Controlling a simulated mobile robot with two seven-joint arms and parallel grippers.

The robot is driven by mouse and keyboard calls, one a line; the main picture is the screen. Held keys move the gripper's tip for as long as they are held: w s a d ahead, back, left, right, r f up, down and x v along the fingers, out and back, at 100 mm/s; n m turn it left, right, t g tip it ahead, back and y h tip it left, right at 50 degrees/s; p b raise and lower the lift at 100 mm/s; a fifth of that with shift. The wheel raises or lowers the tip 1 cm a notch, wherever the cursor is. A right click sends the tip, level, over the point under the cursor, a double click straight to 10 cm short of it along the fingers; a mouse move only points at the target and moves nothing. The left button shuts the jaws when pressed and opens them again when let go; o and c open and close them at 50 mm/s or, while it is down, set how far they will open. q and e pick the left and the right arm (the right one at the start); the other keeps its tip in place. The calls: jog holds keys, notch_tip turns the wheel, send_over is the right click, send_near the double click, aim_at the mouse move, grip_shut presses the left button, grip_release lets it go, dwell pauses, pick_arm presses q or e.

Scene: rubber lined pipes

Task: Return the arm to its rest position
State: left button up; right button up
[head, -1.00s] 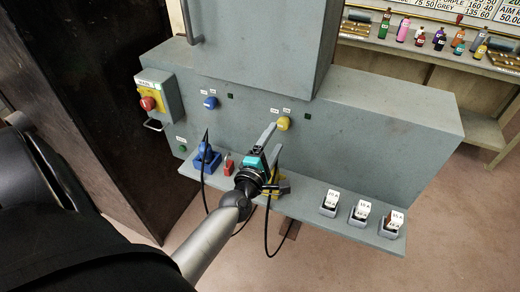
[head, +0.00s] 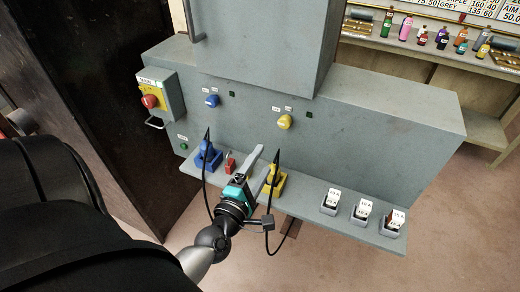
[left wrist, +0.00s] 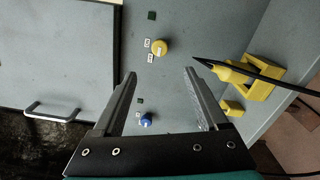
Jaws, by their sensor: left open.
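My left gripper (head: 267,154) is open and empty in front of the grey cabinet, above the front of its shelf. Its two parallel fingers also show in the left wrist view (left wrist: 161,73), spread apart with nothing between them. The yellow knob (head: 285,122) on the cabinet face is apart from the fingertips; it also shows in the left wrist view (left wrist: 160,47). A yellow holder (head: 274,181) with a black-tipped probe stands on the shelf just right of the gripper. My right gripper is not in view.
A blue holder (head: 207,157) with a cabled probe and a red padlock-like item (head: 230,164) sit left of the gripper. A red stop button (head: 149,101) is on the cabinet's left. Labelled blocks (head: 361,211) stand on the shelf's right. Black cables hang below the shelf.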

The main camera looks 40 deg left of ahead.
pick_arm(q)
jog(key=s+d+f+m+g+h, duration=0.1)
jog(key=s+d+f+m+g, duration=0.3)
jog(key=f, duration=0.6)
jog(key=s+d+f+m+g+h, duration=0.1)
jog(key=s+d+f+m+h, duration=0.15)
jog(key=f+m, duration=0.5)
jog(key=s+d+f+m+g+h, duration=0.1)
jog(key=s+d+f+m+g, duration=0.2)
jog(key=f, duration=0.8)
jog(key=s+f+m+g, duration=0.4)
jog(key=s+f+m, duration=0.2)
jog(key=s, duration=0.6)
jog(key=s+f+m+g, duration=0.4)
jog(key=s+f+m, duration=0.2)
jog(key=s, duration=0.5)
jog(key=shift+s+a+f+g, duration=0.15)
jog(key=shift+s+f+g, duration=0.2)
jog(key=shift+f, duration=0.35)
jog(key=shift+y, duration=0.25)
jog(key=shift+c, duration=0.3)
